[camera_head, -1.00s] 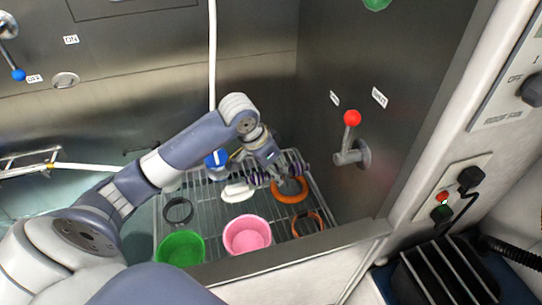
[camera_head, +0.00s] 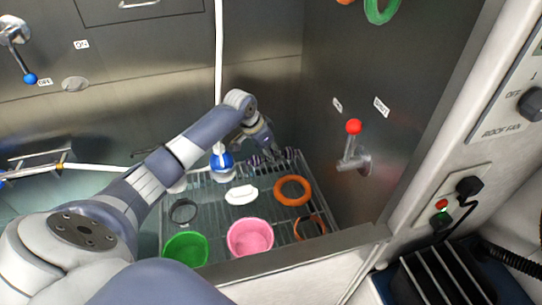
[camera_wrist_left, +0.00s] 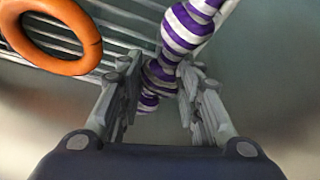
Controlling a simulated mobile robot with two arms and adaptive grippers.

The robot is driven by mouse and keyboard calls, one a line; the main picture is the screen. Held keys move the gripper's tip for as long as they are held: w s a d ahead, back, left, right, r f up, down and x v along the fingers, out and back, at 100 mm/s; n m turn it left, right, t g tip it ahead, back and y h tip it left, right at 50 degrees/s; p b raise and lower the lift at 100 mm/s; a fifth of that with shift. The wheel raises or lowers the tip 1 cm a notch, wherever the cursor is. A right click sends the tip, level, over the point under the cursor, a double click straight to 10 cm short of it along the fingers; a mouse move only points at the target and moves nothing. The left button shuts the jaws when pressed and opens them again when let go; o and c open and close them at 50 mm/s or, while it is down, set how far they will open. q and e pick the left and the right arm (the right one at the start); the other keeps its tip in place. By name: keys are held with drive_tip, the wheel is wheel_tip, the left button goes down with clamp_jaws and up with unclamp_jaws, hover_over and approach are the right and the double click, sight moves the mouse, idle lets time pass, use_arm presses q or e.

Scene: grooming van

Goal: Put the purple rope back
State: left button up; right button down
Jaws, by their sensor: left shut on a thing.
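The purple rope (camera_wrist_left: 184,30) is a purple-and-white striped, knotted piece. In the left wrist view it lies between the two fingers of my left gripper (camera_wrist_left: 163,95), which is shut on it. One end sticks out beyond the fingers toward the top right, the other shows between them. In the head view my left gripper (camera_head: 268,157) is at the back of the wire rack, and the rope (camera_head: 255,161) shows only in small part beside the fingers. My right gripper is not in view.
On the rack (camera_head: 217,200) are an orange ring (camera_head: 292,179), a white item (camera_head: 241,195), a pink bowl (camera_head: 250,223), a green bowl (camera_head: 185,236), a dark ring (camera_head: 183,198) and a thin orange-brown ring (camera_head: 309,214). A blue-and-white item (camera_head: 222,165) stands behind. A metal wall with a red-knobbed lever (camera_head: 353,128) bounds the right.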

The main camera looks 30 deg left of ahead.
use_arm(q)
drive_tip(key=shift+f, duration=0.95)
drive_tip(key=shift+f, duration=0.1)
drive_tip(key=o, duration=1.1)
drive_tip(key=shift+f, duration=0.1)
drive_tip(key=shift+r, duration=0.4)
drive_tip(key=v, duration=1.1)
drive_tip(key=shift+s+r+b, duration=0.1)
drive_tip(key=shift+r+b, duration=0.2)
